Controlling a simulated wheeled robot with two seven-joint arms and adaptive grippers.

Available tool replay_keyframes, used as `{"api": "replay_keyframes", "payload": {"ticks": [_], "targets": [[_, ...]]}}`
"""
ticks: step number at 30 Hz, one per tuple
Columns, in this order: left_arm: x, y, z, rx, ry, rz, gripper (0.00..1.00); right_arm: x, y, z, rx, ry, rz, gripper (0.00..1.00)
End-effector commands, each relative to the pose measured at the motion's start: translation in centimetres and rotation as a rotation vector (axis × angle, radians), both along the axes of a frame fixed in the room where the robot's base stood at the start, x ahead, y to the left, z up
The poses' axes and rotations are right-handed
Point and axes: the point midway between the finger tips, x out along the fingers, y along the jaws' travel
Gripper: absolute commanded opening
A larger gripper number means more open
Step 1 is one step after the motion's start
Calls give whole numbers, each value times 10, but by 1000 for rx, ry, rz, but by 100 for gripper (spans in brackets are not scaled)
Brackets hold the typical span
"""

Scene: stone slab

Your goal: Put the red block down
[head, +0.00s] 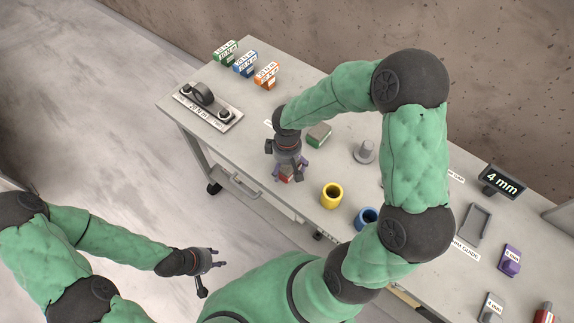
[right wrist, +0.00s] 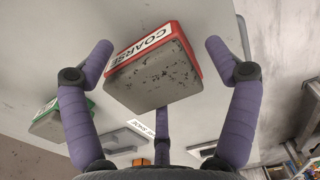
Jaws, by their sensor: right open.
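The red block (right wrist: 186,50) has a grey, pitted face and a white label reading COARSE. In the right wrist view it lies between the spread purple fingers of my right gripper (right wrist: 168,72), with visible gaps at both sides. In the head view the red block (head: 286,173) shows small under my right gripper (head: 288,172), near the table's front edge, partly covered by the fingers. Whether it rests fully on the table is hard to tell. My left gripper (head: 212,274) is open and empty, out over the floor, off the table.
A green-edged block (head: 319,134) sits behind my right gripper. Labelled boxes (head: 245,64) and a 20 N m fixture (head: 208,107) occupy the far left end.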

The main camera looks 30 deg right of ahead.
Motion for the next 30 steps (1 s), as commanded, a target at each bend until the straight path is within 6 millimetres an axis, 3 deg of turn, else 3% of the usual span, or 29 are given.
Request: {"api": "replay_keyframes", "payload": {"ticks": [7, 21, 30], "targets": [[0, 0, 8, 0, 0, 0, 40, 1, 0, 17, -1, -3, 0, 88], [0, 0, 30, 0, 0, 0, 40, 1, 0, 105, 0, -3, 0, 88], [0, 0, 33, 0, 0, 0, 40, 0, -1, 123, 0, 0, 1, 88]]}}
